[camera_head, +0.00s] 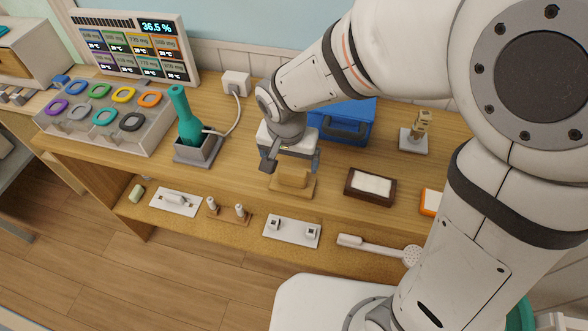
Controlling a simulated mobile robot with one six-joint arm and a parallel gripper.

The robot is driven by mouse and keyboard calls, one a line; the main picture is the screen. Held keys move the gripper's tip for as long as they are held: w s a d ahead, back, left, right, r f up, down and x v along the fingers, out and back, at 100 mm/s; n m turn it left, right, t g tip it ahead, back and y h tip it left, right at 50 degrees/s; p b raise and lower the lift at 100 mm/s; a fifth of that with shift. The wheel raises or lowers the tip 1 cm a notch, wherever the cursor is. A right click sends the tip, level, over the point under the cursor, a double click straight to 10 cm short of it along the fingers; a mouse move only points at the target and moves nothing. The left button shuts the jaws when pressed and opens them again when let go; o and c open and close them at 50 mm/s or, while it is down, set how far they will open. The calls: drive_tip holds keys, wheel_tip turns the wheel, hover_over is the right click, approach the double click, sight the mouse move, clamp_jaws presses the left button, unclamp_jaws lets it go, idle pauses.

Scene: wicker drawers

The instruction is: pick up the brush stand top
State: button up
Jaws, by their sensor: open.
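My gripper (291,164) is open and points down over the wooden table, its two fingers spread apart. A light wooden block (293,178) on a flat wooden base (287,190) lies just below and between the fingers; I cannot tell whether they touch it. Its upper part is partly hidden by the gripper. A second small piece, a light wooden top (423,121) on a pale square base (413,143), stands at the back right, away from my gripper. I cannot tell for certain which piece is the brush stand top.
A blue case (345,122) stands behind my gripper. A teal bottle-shaped thing (187,118) stands in a grey holder at left, with a cable beside it. A dark-rimmed tray (370,184) lies to the right.

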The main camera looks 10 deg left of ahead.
sight(292, 171)
drive_tip(key=f, duration=0.4)
drive_tip(key=w+f, duration=0.1)
drive_tip(key=f, duration=0.1)
drive_tip(key=shift+d+f+p, duration=0.2)
drive_tip(key=shift+d+p, duration=0.05)
drive_tip(key=shift+p, duration=0.05)
drive_tip(key=shift+c, duration=0.6)
drive_tip(key=c, duration=1)
